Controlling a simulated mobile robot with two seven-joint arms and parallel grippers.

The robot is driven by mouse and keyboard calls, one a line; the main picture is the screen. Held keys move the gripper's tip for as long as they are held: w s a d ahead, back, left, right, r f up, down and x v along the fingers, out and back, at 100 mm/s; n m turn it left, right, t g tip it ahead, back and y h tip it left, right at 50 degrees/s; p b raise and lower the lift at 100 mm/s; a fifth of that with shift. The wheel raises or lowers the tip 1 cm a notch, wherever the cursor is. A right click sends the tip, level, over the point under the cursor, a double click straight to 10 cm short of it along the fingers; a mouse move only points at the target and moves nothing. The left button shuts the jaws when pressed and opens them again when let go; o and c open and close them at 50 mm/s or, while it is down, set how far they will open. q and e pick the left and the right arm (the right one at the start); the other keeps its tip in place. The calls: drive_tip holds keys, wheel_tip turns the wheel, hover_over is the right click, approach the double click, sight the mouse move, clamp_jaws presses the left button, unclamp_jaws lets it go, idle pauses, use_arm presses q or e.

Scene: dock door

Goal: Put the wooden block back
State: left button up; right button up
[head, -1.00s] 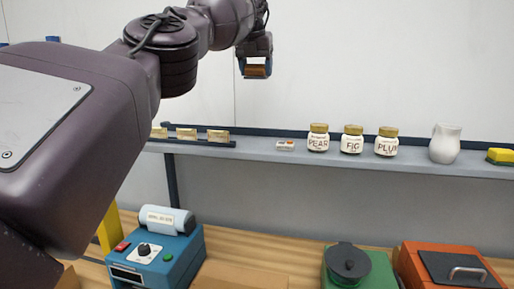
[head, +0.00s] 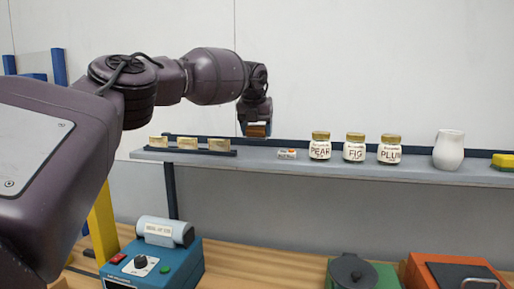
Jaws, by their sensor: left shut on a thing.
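My left gripper (head: 256,127) is shut on the wooden block (head: 257,131), a small brown piece of which only part shows between the fingers. It is held just above the back of the grey wall shelf (head: 300,165), between a dark rack and a small white box; whether it touches the shelf I cannot tell. Three pale tan blocks stand in a row in the dark rack (head: 185,153) at the shelf's left end: a left one (head: 158,142), a middle one (head: 187,143) and a right one (head: 219,145). My right gripper is out of view.
The small white box (head: 287,154) lies on the shelf. Right of it stand the pear jar (head: 320,147), fig jar (head: 354,149), plum jar (head: 390,150), a white jug (head: 449,150) and a yellow sponge (head: 503,160). Below, a blue machine (head: 160,268) sits on the wooden counter (head: 250,268).

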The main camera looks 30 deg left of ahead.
sight(256, 137)
use_arm(q)
drive_tip(key=shift+f, duration=2.55)
drive_tip(key=shift+d, duration=0.1)
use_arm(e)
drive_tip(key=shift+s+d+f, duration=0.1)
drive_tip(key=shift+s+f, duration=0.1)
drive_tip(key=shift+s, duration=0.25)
use_arm(q)
drive_tip(key=shift+f, duration=0.15)
drive_tip(key=o, duration=0.9)
drive_tip(key=shift+o, duration=0.2)
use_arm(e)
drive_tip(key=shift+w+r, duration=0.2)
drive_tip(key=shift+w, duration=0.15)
use_arm(q)
drive_tip(key=shift+r, duration=0.2)
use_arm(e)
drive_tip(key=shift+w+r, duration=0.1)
use_arm(q)
drive_tip(key=b+v, duration=0.1)
drive_tip(key=v, duration=1.1)
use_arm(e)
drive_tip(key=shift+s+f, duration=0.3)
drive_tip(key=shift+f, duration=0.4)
